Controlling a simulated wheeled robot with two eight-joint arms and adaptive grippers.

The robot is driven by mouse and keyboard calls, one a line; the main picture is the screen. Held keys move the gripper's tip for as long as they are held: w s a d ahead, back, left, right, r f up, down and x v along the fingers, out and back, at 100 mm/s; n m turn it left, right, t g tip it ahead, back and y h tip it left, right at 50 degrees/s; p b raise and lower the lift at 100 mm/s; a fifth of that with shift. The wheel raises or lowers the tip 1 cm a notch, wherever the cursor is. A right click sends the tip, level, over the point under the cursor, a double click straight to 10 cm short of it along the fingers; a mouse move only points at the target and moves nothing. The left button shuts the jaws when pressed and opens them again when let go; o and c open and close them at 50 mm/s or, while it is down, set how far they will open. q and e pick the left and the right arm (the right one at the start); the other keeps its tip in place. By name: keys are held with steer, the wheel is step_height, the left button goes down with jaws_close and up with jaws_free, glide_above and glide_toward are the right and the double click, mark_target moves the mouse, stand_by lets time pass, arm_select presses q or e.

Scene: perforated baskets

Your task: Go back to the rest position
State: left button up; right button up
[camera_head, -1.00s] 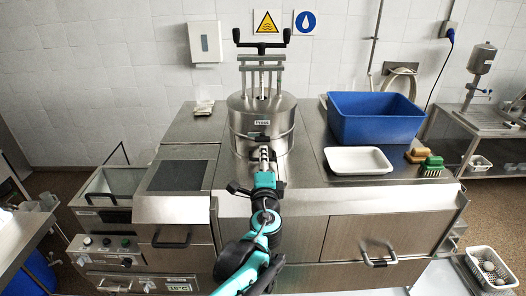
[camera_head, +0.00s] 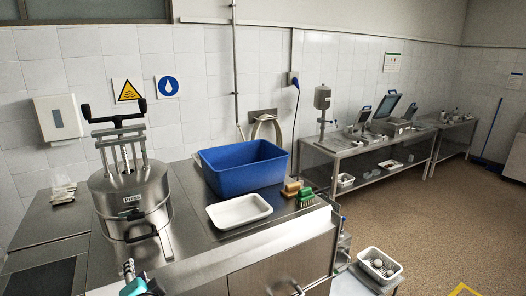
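My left gripper (camera_head: 129,268) shows at the bottom left edge, with a teal part behind its grey fingers. It is in front of and below the steel press pot (camera_head: 129,197), over the worktop's near part. I cannot make out whether its fingers are apart, and I see nothing clearly held. Most of my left arm is cut off by the lower edge. My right gripper is not in view.
A blue tub (camera_head: 243,167), a white tray (camera_head: 239,211) and brushes (camera_head: 305,198) stand on the steel worktop right of the pot. A white perforated basket (camera_head: 380,266) with round items sits low at right. Floor (camera_head: 440,225) beyond is open.

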arm_select(q)
steer(key=s+d+f+n+g+h, duration=0.55)
steer(key=s+d+f+h, duration=0.25)
steer(key=s+d+f, duration=0.6)
step_height(320, 180, down, 20)
steer(key=d+b, duration=0.1)
steer(key=b, duration=2.1)
steer(key=shift+w+f+n, duration=0.25)
steer(key=shift+w+n, duration=0.05)
steer(key=shift+n, duration=0.15)
steer(key=shift+d+r+t, duration=0.1)
steer(key=shift+r+t, duration=0.05)
steer(key=shift+t, duration=0.1)
